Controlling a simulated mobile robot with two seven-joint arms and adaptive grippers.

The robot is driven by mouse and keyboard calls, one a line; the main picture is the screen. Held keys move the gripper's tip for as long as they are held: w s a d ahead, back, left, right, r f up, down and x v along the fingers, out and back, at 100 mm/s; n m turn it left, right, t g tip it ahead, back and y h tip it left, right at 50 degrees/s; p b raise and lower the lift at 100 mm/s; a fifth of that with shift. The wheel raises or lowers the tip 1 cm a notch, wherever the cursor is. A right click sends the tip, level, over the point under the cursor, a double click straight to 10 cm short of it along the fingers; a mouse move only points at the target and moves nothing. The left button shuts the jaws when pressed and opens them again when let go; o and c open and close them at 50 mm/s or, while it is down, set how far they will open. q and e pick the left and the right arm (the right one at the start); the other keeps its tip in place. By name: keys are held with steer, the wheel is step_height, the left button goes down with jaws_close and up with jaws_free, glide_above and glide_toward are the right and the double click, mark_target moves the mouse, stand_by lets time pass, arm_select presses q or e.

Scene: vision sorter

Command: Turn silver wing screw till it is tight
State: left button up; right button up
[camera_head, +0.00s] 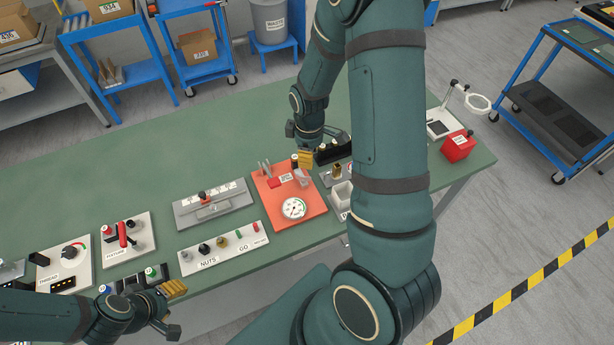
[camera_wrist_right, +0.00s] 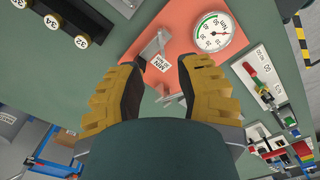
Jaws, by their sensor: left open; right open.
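A silver winged piece, which looks like the wing screw (camera_head: 302,178), stands on the right part of the orange plate (camera_head: 316,207). In the right wrist view the silver piece (camera_wrist_right: 169,98) shows between my fingers, partly hidden below by my gripper. My right gripper (camera_head: 305,161) is over the plate's far right edge, close to the silver piece. In its wrist view the yellow fingers (camera_wrist_right: 160,90) are spread with a gap; contact cannot be told. My left gripper (camera_head: 174,302) is open and empty at the table's front left edge.
The orange plate also carries a round dial gauge (camera_head: 293,208), a small labelled block (camera_head: 286,177) and grey upright metal pieces (camera_head: 265,169). A nuts board (camera_head: 222,248) and a grey fixture (camera_head: 213,204) stand left of it.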

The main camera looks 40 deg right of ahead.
mark_target(308, 177)
step_height(308, 177, down, 11)
steer(key=shift+f+b, duration=0.1)
steer(key=shift+b, duration=0.3)
jaws_close()
